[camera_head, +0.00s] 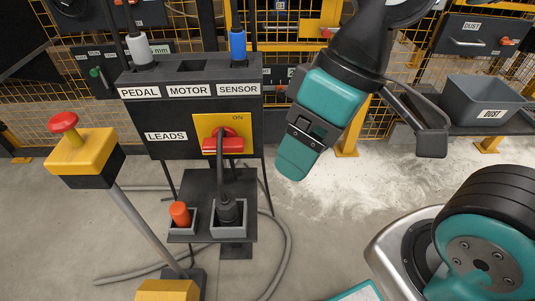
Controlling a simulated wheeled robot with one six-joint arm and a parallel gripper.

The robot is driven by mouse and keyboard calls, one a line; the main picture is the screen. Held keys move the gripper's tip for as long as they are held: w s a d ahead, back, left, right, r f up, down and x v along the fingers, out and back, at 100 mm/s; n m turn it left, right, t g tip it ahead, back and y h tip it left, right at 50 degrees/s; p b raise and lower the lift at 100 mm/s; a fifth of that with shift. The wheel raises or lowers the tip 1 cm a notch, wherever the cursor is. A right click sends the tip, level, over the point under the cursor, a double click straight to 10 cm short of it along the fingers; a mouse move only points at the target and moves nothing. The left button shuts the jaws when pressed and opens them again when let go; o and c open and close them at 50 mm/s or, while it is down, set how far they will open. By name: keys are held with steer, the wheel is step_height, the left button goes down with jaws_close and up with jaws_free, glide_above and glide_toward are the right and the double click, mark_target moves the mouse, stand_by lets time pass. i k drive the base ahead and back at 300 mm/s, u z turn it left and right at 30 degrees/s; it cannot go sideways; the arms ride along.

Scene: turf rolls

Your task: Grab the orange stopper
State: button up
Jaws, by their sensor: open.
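The orange stopper (180,214) stands upright in a small grey holder (181,229) on the left of a low black shelf (205,184). A black plug (228,208) with a cable sits in the holder beside it. My gripper (297,163) is above and to the right of the stopper, well apart from it, pointing down and left. It is open, and nothing shows in it. The far side of its jaws is hard to make out.
Above the shelf is a black panel (190,90) labelled PEDAL, MOTOR, SENSOR, with a red switch (224,143). A yellow post with a red button (64,122) stands at left. A grey DUST bin (487,103) is at right. Hoses and white dust lie on the floor.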

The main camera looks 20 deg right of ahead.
mark_target(178, 211)
steer(key=k, duration=0.5)
steer(key=z, duration=1.25)
steer(key=i, duration=0.65)
steer(key=u, duration=2.9)
